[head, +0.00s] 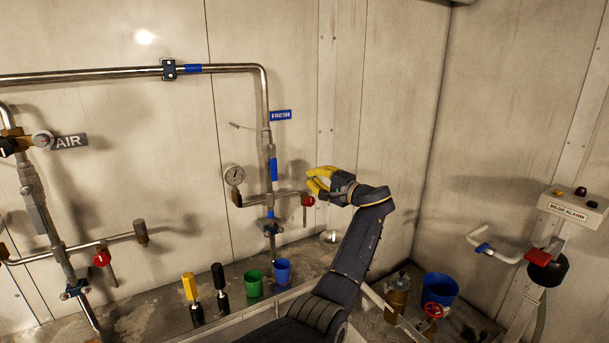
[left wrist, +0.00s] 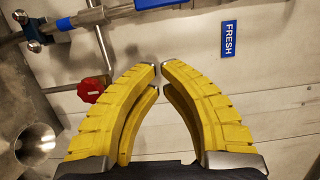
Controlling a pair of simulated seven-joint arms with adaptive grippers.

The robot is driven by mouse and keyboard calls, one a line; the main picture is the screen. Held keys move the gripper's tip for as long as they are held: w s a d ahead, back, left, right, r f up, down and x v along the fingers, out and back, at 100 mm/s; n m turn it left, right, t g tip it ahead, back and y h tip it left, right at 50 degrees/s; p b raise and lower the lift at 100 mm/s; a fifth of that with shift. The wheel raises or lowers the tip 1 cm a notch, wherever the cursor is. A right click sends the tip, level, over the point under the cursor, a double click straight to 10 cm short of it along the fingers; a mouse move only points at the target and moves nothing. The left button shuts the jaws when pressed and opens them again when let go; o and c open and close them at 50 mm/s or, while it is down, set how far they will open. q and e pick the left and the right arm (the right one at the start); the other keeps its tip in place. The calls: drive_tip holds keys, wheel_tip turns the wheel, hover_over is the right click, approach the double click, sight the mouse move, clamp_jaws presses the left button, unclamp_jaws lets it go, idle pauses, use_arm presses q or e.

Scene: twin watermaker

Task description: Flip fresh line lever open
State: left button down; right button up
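The fresh line is a steel pipe with blue bands under a blue FRESH sign (head: 281,115); the sign also shows in the left wrist view (left wrist: 229,38). At the right end of its side branch is a red valve hub (head: 308,201) with a thin metal lever (head: 304,216) hanging down. In the left wrist view the red hub (left wrist: 90,90) is left of the fingers and its lever (left wrist: 60,87) points left. My left gripper (head: 317,181) has yellow fingers, just right of and above the hub, apart from it. Its fingertips (left wrist: 160,69) nearly meet, with nothing between them. My right gripper is out of view.
A pressure gauge (head: 234,176) is left of the fresh pipe. Below stand a green cup (head: 253,283), a blue cup (head: 282,271) and two handled tools. The AIR line (head: 70,141) is at far left. A bilge alarm box (head: 572,209) is at right.

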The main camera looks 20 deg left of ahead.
use_arm(q)
drive_tip(key=shift+v, duration=1.15)
